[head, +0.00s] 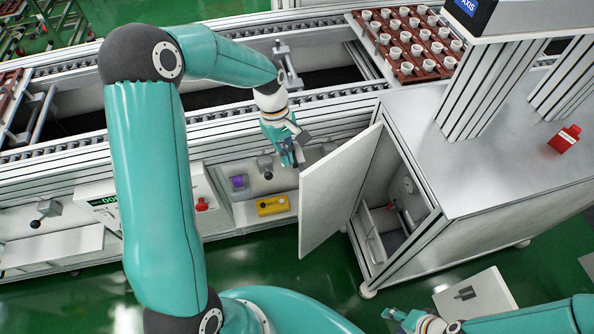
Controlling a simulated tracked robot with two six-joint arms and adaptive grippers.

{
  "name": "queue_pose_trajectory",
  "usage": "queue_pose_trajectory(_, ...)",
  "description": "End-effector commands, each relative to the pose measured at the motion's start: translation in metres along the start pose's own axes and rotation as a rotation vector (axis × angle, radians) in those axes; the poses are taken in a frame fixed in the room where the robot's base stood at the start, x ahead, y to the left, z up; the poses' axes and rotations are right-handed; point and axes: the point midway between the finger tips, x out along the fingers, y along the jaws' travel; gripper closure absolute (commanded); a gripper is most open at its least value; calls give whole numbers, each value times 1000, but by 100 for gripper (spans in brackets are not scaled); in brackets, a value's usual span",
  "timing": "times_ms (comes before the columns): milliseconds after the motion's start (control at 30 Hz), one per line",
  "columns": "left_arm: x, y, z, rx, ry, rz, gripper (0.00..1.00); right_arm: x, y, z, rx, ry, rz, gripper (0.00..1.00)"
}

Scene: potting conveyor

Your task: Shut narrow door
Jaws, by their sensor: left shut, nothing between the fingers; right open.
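The narrow door (338,186) is a light grey panel hinged on the cabinet (497,130) at the right. It stands wide open, swung out to the left, and the cabinet's inside shows to its right. My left gripper (293,160) is shut and empty, just left of the door's upper outer edge and in front of the conveyor. I cannot tell whether it touches the door. My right gripper (392,314) is open and empty, low in the picture near the floor, in front of the cabinet; its fingertips are small in view.
The conveyor (225,150) runs along behind, with a brown tray of white pots (408,68) on it. A yellow box (272,205) and a purple block (239,182) are left of the door. A red container (564,139) stands on the cabinet top. Green floor is clear below the door.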

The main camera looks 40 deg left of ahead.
Motion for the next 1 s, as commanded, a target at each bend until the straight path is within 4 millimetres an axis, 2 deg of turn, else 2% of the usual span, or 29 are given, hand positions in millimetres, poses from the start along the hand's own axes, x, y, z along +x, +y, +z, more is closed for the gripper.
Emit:
queue_pose_trajectory(133,31,0,1,4,-3,-5,100,-2,-1,0,0,0,0,51)
queue_pose_trajectory(233,31,2,19,9,0,-2,100,-6,-2,0,0,0,0,51)
queue_pose_trajectory(400,36,1,35,6,0,-2,100,-9,-3,0,0,0,0,51)
queue_pose_trajectory(767,38,2,40,4,1,0,100,-9,-3,0,0,0,0,51)
queue_pose_trajectory(800,36,-2,31,-3,2,2,100,-9,-4,1,-5,-2,0,51)
queue_pose_trajectory(1000,39,4,43,3,1,0,100,-8,-3,0,0,0,0,51)
